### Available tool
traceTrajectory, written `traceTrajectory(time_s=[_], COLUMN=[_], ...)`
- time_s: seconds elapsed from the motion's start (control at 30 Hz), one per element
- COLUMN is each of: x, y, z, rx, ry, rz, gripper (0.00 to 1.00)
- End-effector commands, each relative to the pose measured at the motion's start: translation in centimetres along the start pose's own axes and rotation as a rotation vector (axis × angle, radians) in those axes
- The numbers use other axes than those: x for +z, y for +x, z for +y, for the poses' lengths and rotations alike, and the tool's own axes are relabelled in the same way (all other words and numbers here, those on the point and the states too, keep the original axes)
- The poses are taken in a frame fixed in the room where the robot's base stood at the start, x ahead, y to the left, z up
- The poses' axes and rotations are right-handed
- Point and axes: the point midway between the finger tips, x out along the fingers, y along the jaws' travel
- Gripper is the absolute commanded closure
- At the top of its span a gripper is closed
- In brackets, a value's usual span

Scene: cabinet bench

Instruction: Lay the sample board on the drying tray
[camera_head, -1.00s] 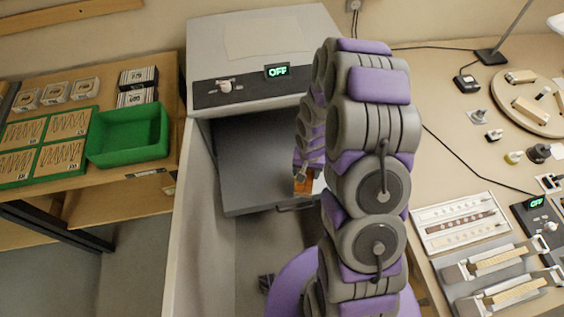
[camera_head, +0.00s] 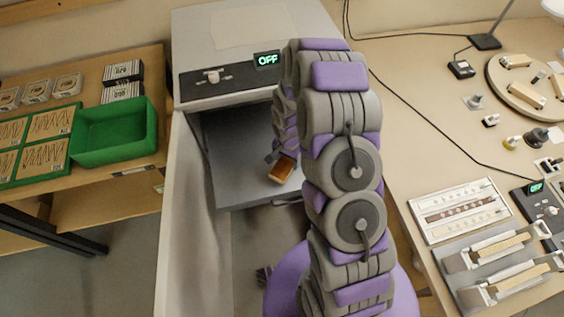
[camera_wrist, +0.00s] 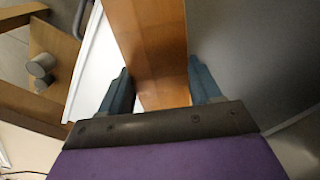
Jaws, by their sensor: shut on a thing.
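The brown, wood-coloured sample board (camera_head: 283,169) is held in my gripper (camera_head: 273,156) over the grey surface inside the open cabinet (camera_head: 240,140). In the wrist view the board (camera_wrist: 150,35) runs lengthwise between the two blue-grey fingers of my gripper (camera_wrist: 162,88), which are shut on it. In the head view the board looks tilted, with a pale near end. I cannot tell whether it touches the surface below. My arm hides the cabinet's right side. I cannot tell for sure which surface is the drying tray; a flat green tray (camera_head: 70,133) lies on the left bench.
A green bin (camera_head: 118,140) stands beside the flat tray, with boxes (camera_head: 124,72) behind. The pale cabinet panel (camera_head: 182,220) stands between the bench and my arm. The right table holds a rack of strips (camera_head: 462,210), clamps (camera_head: 500,245) and a round board (camera_head: 530,92).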

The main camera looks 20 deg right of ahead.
Motion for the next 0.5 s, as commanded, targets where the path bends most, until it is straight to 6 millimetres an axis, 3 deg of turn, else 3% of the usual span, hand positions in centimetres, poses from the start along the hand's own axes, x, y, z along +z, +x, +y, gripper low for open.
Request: traceTrajectory(time_s=[0.1,0.3,0.5], x=[-0.2,-0.2,-0.2], y=[0.2,0.3,3.3], z=[-1.5,-2.5,-2.4], rx=[-0.001,-0.001,0.002], ry=[-0.003,-0.002,0.000], rz=[0.002,0.001,-0.002], gripper=[0.89,0.89,0.89])
